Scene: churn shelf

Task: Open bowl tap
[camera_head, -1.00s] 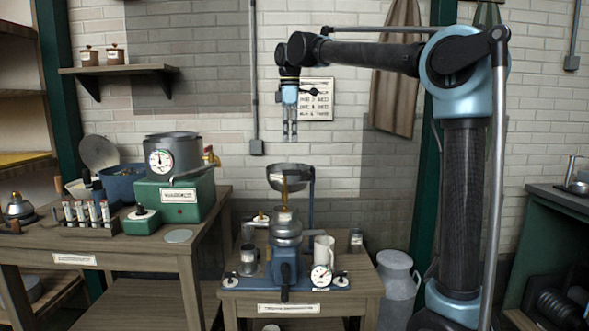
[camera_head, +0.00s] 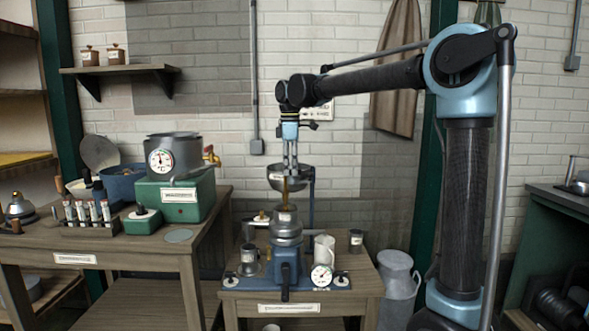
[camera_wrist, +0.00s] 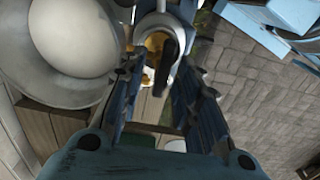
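The metal bowl (camera_head: 277,183) is held above the bench machine, and a thin brass tap or spout (camera_head: 285,198) runs down under it. My gripper (camera_head: 290,172) points straight down at the bowl's right side, with its fingertips overlapping the bowl in the head view. In the wrist view the bowl (camera_wrist: 75,35) fills the upper left. My gripper's two fingers (camera_wrist: 165,95) are apart with nothing held between them. A dark lever-like part (camera_wrist: 168,62) and some brass (camera_wrist: 152,45) show beyond and between the fingertips. I cannot tell whether the tap is open, or whether a finger touches anything.
A blue upright (camera_head: 311,200) stands just right of the bowl. The green heater (camera_head: 175,197) stands on the left table. A milk can (camera_head: 398,280) stands right.

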